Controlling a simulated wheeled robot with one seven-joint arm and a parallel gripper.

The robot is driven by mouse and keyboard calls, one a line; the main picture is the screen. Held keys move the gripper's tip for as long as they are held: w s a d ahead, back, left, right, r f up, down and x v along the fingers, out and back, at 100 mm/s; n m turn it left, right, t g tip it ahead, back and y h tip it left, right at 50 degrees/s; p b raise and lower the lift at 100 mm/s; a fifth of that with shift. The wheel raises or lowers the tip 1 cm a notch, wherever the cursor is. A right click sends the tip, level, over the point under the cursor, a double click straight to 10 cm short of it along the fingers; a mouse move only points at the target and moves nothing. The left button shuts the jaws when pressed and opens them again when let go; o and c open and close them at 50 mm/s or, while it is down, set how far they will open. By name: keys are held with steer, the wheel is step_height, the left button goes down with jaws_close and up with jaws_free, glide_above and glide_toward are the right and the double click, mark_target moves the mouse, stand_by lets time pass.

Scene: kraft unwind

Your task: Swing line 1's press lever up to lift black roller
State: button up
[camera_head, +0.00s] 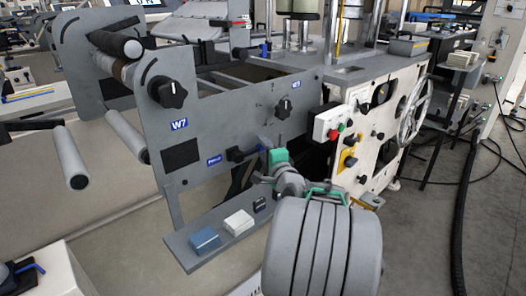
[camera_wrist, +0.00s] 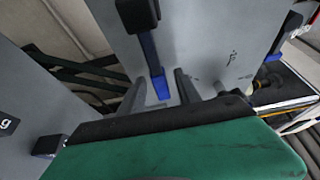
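The lever (camera_head: 236,154) has a black hub on the grey side plate and points right toward my gripper (camera_head: 265,152). In the wrist view the black lever (camera_wrist: 148,45) ends in a blue tip (camera_wrist: 160,86). My gripper (camera_wrist: 160,84) is open, with one grey finger on each side of the blue tip. I cannot tell whether either finger touches it. A black roller (camera_head: 117,44) lies at the top left of the machine, above a brownish roller. The lower part of the fingers is hidden behind the green gripper body.
The side plate (camera_head: 225,110) carries W7 labels and black knobs (camera_head: 168,92). A ledge (camera_head: 190,258) with blue, white and dark blocks juts out below the lever. A grey roller (camera_head: 68,158) sticks out at left. A control box (camera_head: 330,122) with buttons stands right of my gripper.

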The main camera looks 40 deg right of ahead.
steer(key=shift+w+d, duration=0.15)
steer(key=shift+w, duration=0.25)
steer(key=shift+c, duration=0.2)
steer(key=shift+s, duration=0.1)
jaws_close()
stand_by(0.9)
